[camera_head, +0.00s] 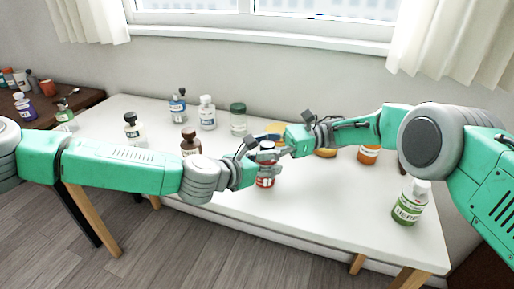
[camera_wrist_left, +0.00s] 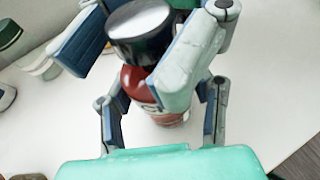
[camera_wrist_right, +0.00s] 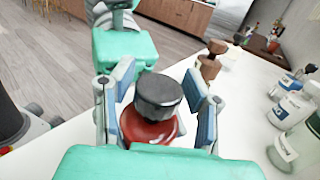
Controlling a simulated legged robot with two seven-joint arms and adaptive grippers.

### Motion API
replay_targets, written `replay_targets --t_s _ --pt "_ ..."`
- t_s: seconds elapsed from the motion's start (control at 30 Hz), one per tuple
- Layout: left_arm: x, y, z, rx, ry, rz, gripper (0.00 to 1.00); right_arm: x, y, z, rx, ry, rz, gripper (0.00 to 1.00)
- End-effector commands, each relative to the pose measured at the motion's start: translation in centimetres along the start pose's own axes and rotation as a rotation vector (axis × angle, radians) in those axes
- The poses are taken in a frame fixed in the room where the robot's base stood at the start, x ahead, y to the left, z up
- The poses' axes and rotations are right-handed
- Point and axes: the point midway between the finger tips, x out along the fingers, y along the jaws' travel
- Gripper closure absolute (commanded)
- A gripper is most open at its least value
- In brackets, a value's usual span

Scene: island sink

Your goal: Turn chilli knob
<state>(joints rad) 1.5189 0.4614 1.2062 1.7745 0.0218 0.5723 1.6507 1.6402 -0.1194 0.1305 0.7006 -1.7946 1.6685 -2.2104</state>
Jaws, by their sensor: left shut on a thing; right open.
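The chilli bottle (camera_head: 265,181) is a small red bottle with a white label, standing at the middle of the white table. Its dark knob-like cap (camera_wrist_right: 158,95) is on top; in the left wrist view the cap (camera_wrist_left: 140,30) has a pale top face. My left gripper (camera_head: 258,174) is shut on the red body (camera_wrist_left: 140,88), low on the bottle. My right gripper (camera_head: 277,150) is open, with its fingers (camera_wrist_right: 160,104) on either side of the cap and gaps showing between them. The arms partly hide the bottle in the head view.
A green-labelled bottle (camera_head: 410,203) stands at the table's right end. An orange jar (camera_head: 368,155) is behind my right arm. A brown bottle (camera_head: 190,143), a white bottle (camera_head: 207,113) and a green-lidded jar (camera_head: 238,119) stand left and behind. The front right tabletop (camera_head: 330,205) is clear.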

Motion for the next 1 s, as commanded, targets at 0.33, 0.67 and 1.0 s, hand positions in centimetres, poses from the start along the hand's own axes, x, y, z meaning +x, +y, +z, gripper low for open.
replay_targets --t_s 0.33,0.67,1.0 --pt "0.0 0.01 -0.22 -0.001 0.003 0.0 0.85 1.01 0.02 -0.03 0.002 -0.001 -0.001 0.57" --pt "-0.01 -0.01 -0.21 -0.001 0.003 0.0 0.85 0.94 -0.01 -0.03 0.002 0.0 -0.003 1.0" --pt "-0.06 -0.03 -0.24 -0.002 0.004 -0.001 0.85 0.69 -0.1 -0.03 0.002 0.002 -0.021 1.0"
